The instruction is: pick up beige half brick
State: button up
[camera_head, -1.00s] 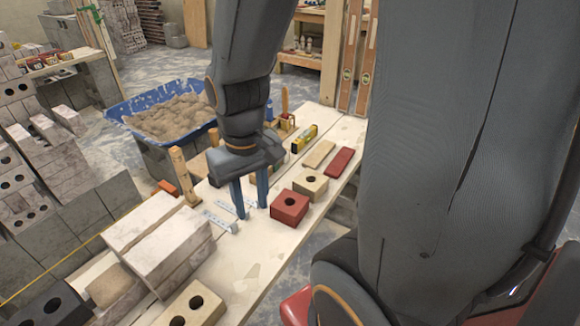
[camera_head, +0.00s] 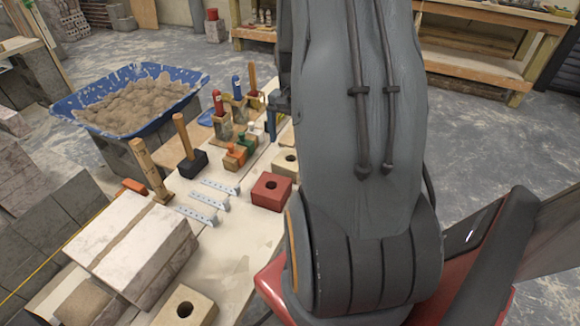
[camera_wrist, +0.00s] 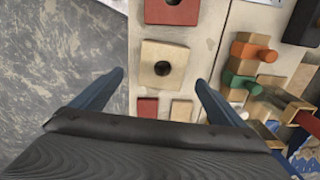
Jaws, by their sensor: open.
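The beige half brick (camera_wrist: 164,52) lies on the pale plank bench, its single round hole facing up, in the wrist view. In the head view the beige half brick (camera_head: 284,160) is partly hidden behind my arm. My gripper (camera_wrist: 159,80) is open and empty. In the wrist view its two blue fingers stand apart, one to each side of the brick's near edge, seemingly above it; the height gap cannot be told. In the head view only a bit of my gripper (camera_head: 272,118) shows beside the arm.
A red half brick (camera_head: 271,190) lies close beside the beige one. Small red (camera_wrist: 147,108) and beige pieces (camera_wrist: 181,110) lie on its other side. Orange- and green-handled tools (camera_wrist: 245,65) stand to the right. A blue tub of mortar (camera_head: 135,100) stands left of the bench (camera_head: 225,262).

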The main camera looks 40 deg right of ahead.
aim_at(290, 158)
jog(key=shift+s+d+f, duration=0.1)
jog(key=shift+d+f, duration=0.2)
jog(key=shift+f, duration=1)
jog(key=shift+w+a+f+p, duration=0.1)
jog(key=shift+a+f+p, duration=0.05)
jog(key=shift+f, duration=0.75)
jog(key=shift+w+a+f+p, duration=0.1)
jog(key=shift+a+f+p, duration=0.1)
jog(key=shift+f, duration=0.75)
jog(key=shift+w+a+f+p, duration=0.1)
jog(key=shift+a+f, duration=0.05)
jog(key=shift+f, duration=0.75)
jog(key=c, duration=1.6)
jog(key=shift+c, duration=1.2)
jog(key=shift+r, duration=0.15)
